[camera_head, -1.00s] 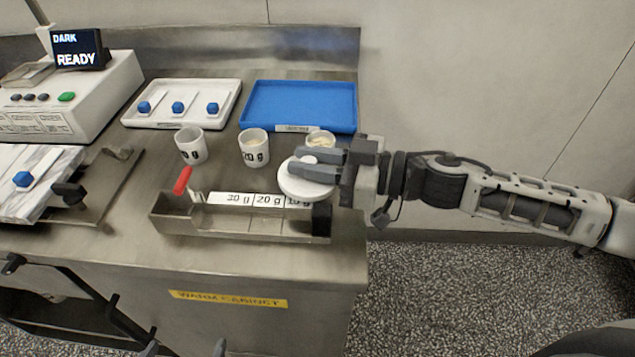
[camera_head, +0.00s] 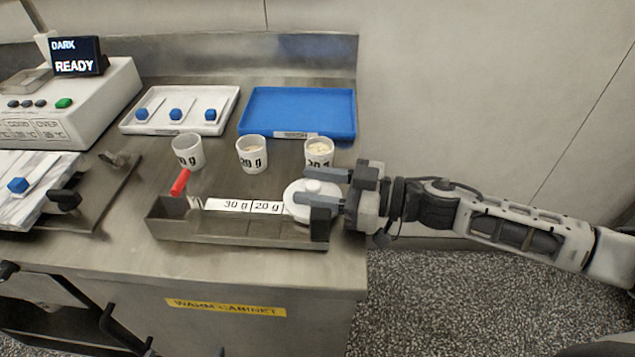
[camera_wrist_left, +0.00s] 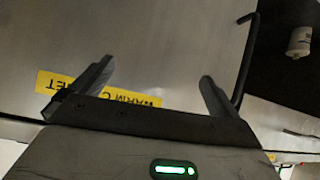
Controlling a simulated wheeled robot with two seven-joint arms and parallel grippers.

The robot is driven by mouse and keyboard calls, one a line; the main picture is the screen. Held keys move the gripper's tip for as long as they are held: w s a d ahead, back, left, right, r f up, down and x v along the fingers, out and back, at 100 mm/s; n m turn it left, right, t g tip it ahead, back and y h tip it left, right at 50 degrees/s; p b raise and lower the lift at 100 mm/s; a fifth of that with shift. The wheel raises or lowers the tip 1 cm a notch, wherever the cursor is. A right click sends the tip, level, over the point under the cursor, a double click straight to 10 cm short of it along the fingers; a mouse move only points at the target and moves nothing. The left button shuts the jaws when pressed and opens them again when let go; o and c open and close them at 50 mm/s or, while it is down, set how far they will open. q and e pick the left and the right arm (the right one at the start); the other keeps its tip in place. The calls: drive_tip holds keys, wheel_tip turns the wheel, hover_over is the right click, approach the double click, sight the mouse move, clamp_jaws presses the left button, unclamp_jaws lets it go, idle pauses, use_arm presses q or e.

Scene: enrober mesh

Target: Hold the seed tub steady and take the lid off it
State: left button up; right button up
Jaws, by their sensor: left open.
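Three white tubs stand on the steel counter in the head view: left (camera_head: 187,153), middle (camera_head: 251,155) and right (camera_head: 319,152). The right tub is upright and uncovered, with pale contents. The round white lid (camera_head: 298,206) with a knob is in front of it, over the right end of the steel holder. My right gripper (camera_head: 316,186) has its fingers spread on either side of the knob, apparently apart from it. The lid's contact with the holder is hard to see. My left gripper (camera_wrist_left: 156,72) is open and empty in the wrist view, by the cabinet front.
Behind are a white tray (camera_head: 224,112) with blue-knobbed pieces and an empty blue tray (camera_head: 298,110). A machine (camera_head: 75,110) stands left. A yellow label (camera_head: 225,308) marks the cabinet.

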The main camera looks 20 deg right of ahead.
drive_tip(key=shift+d+f, duration=0.1)
drive_tip(key=shift+f, duration=0.05)
drive_tip(key=shift+s+d, duration=0.2)
drive_tip(key=shift+d, duration=0.05)
drive_tip(key=v, duration=1.1)
drive_tip(key=shift+r, duration=0.2)
